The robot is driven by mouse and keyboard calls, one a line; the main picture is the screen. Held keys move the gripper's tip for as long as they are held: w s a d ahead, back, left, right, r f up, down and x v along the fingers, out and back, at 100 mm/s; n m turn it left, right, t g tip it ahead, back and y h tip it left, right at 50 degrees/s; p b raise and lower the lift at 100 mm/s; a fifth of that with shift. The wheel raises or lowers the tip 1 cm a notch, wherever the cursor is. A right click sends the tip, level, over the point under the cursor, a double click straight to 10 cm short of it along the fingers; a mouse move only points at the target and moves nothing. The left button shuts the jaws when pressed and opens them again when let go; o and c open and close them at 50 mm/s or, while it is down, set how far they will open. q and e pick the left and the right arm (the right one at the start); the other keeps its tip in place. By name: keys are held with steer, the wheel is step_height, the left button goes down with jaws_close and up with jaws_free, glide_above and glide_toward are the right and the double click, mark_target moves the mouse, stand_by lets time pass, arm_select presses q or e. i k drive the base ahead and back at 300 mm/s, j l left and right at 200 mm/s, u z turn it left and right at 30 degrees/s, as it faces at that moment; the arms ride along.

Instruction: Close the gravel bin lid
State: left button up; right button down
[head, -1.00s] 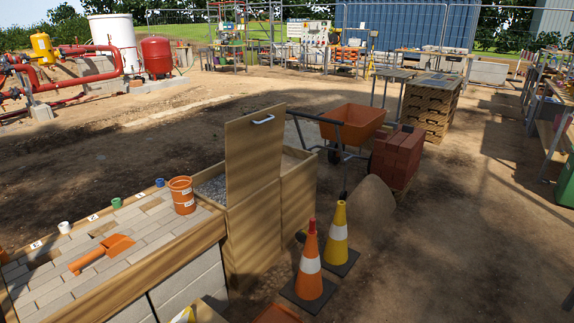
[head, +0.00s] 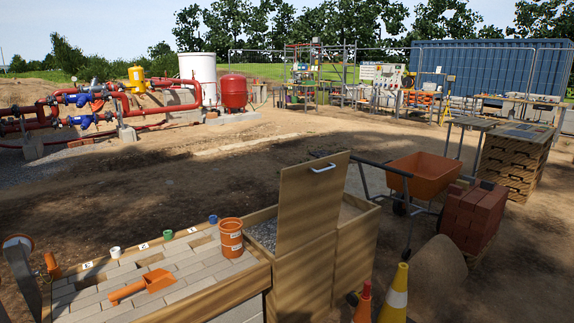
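The gravel bin (head: 285,288) is a wooden box just right of the brick-topped bench, with grey gravel (head: 263,233) showing inside. Its wooden lid (head: 308,205) stands upright and open, with a pale bar handle (head: 323,168) near its upper edge. The lid hides part of the bin's opening. A second wooden compartment (head: 357,245) adjoins it on the right; its contents are mostly hidden behind the lid. Neither of my grippers is in view.
An orange bucket (head: 231,238) and orange scoop (head: 143,286) rest on the bench (head: 205,303). A wheelbarrow (head: 423,175) and brick stack (head: 472,215) stand behind right. Cones (head: 396,295) stand near the bin's right front. Open dirt lies behind the bin.

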mark_target(311, 193)
steer(key=i+l+u, duration=0.15)
steer(key=l+u, duration=0.15)
steer(key=i+l+u, duration=0.1)
steer(key=l+u, duration=0.2)
steer(key=i+l+u, duration=0.1)
steer(key=l+u, duration=0.2)
